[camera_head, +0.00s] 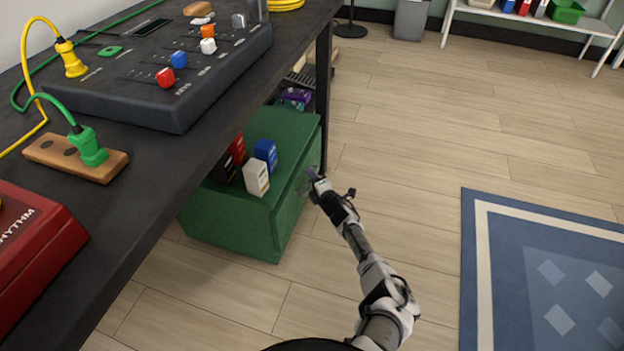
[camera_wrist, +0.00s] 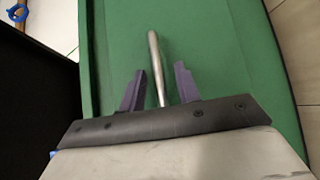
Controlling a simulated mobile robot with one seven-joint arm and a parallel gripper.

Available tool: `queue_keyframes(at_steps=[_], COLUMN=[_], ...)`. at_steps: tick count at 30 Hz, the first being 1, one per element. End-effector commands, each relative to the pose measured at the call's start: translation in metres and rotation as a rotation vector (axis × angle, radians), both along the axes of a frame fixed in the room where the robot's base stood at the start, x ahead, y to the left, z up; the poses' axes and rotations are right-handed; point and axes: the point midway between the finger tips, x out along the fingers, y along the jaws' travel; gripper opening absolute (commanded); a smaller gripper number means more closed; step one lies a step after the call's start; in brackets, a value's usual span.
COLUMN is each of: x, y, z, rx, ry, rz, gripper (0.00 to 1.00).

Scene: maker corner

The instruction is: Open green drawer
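The green drawer unit (camera_head: 235,222) stands on the floor under the dark table. Its front faces right, towards my arm. My gripper (camera_head: 314,176) is close to that front, near its upper part. In the wrist view, the green front (camera_wrist: 215,60) fills most of the picture and carries a straight metal bar handle (camera_wrist: 154,55). The two purple fingers of my gripper (camera_wrist: 160,78) are apart, one on each side of the handle, with visible gaps. The fingers do not clamp it. In the head view the handle is hidden or too small to make out.
Red, blue and white small boxes (camera_head: 256,177) stand on top of the green unit. The dark table (camera_head: 150,215) with a mixer (camera_head: 180,100) is above and left. A table leg (camera_head: 323,95) stands just behind my gripper. The wooden floor (camera_head: 400,150) on the right is clear, with a blue rug (camera_head: 480,300).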

Motion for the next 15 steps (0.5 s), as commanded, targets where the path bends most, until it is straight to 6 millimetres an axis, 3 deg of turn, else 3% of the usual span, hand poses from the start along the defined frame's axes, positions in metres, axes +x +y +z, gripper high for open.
queue_keyframes(at_steps=[1,8,15], x=[0.0,0.0,0.0001], y=[0.0,0.0002,0.0003], z=[0.0,0.0001,-0.0001], rx=[0.0,0.0,0.0], ry=[0.0,0.0,0.0], rz=[0.0,0.0,0.0], gripper=[0.31,0.01,0.0])
